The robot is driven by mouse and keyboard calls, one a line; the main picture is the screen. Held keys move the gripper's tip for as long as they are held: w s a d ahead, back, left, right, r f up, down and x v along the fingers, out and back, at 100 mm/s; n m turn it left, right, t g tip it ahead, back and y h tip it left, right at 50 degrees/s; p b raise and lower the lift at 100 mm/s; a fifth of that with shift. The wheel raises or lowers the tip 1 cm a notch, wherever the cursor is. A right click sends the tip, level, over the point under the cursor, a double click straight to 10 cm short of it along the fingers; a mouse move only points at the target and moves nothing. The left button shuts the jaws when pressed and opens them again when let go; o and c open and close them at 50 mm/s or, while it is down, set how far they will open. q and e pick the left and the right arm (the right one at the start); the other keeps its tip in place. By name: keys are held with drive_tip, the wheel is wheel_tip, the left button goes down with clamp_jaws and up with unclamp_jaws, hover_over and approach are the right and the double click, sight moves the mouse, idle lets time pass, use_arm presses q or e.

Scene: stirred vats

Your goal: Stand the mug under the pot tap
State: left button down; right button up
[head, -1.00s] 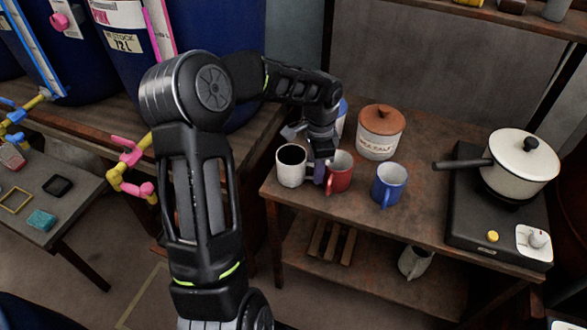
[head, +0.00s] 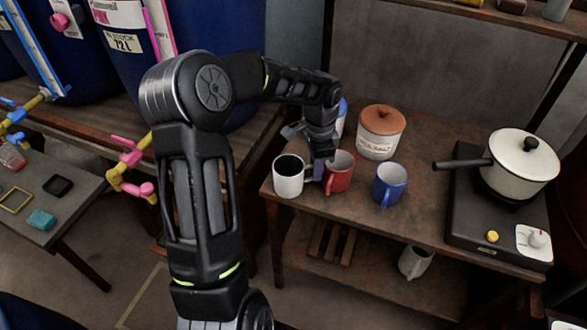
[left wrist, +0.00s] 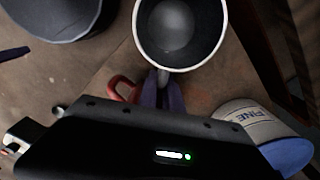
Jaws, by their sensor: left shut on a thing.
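A white mug (head: 288,180) with a dark inside is at the left end of the wooden table. It also shows in the left wrist view (left wrist: 139,32). My left gripper (head: 320,172) is shut on its handle side; its fingertips (left wrist: 163,92) meet the mug's near edge in the wrist view. The mug looks upright; I cannot tell whether its base touches the table. A vat tap with pink handles (head: 131,172) is left of my arm, and a yellow tap with blue parts (head: 18,118) is at far left. My right gripper is not in view.
A red mug (head: 340,172) stands close beside my fingers, with a blue mug (head: 388,184) to its right. Behind are a salt jar (head: 379,140) and a white-and-blue container (left wrist: 262,128). A lidded pot (head: 520,166) sits on a hotplate at right.

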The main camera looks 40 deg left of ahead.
use_arm(q)
drive_tip(key=shift+r, duration=0.1)
idle(0.6)
wheel_tip(320, 180, up, 10)
drive_tip(key=shift+f, duration=0.1)
idle(1.0)
drive_tip(key=w+d+n+p, duration=0.2)
drive_tip(key=d+n, duration=0.1)
drive_tip(key=d, duration=0.5)
drive_tip(key=w+d+n+p, duration=0.2)
drive_tip(key=d+n+p, duration=0.1)
drive_tip(key=d, duration=0.6)
drive_tip(key=shift+f+n, duration=0.3)
drive_tip(key=shift+n, duration=0.4)
drive_tip(key=shift+d, duration=0.1)
idle(0.7)
